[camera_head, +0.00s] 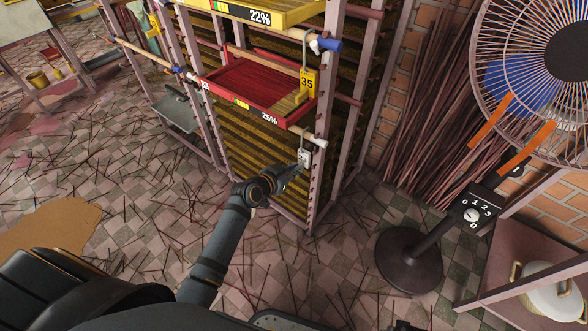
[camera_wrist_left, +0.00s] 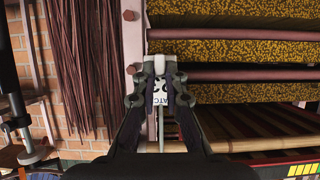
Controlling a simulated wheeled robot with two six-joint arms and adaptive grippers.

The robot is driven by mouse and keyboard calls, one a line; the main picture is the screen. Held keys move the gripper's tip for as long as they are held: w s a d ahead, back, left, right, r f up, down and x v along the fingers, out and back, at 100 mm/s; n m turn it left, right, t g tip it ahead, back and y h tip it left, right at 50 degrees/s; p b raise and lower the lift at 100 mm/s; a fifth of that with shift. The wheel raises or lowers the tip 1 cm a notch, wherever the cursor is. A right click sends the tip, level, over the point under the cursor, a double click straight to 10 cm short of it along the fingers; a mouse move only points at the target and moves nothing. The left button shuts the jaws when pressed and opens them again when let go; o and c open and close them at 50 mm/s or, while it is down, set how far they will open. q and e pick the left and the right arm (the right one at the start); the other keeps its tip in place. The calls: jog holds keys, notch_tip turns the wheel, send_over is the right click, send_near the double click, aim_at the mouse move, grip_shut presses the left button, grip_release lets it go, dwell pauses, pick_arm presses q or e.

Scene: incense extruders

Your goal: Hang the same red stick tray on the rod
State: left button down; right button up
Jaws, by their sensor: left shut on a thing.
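The red stick tray (camera_head: 243,83) sits in the rack, with a 25% label on its yellow-and-red front edge. My left gripper (camera_head: 299,165) is at the rack's front right post, below the tray. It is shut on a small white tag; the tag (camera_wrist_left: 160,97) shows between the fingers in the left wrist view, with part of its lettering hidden. A rod with a white end (camera_head: 321,143) runs along the rack front, just above the tag. Whether the tag touches the rod I cannot tell. My right gripper is not in view.
A yellow tag marked 35 (camera_head: 308,84) hangs on a wire hook near a blue-ended rod (camera_head: 327,45). Loose sticks litter the tiled floor.

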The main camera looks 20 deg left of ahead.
pick_arm(q)
jog(key=c, duration=1.3)
grip_release()
jog(key=shift+c, duration=0.2)
jog(key=o, duration=0.3)
jog(key=s+a, duration=0.1)
jog(key=s, duration=0.1)
jog(key=s+a+p, duration=0.1)
jog(key=s, duration=0.2)
jog(key=s+a, duration=0.1)
jog(key=s, duration=0.2)
jog(key=shift+s+p, duration=0.25)
jog(key=shift+p, duration=0.05)
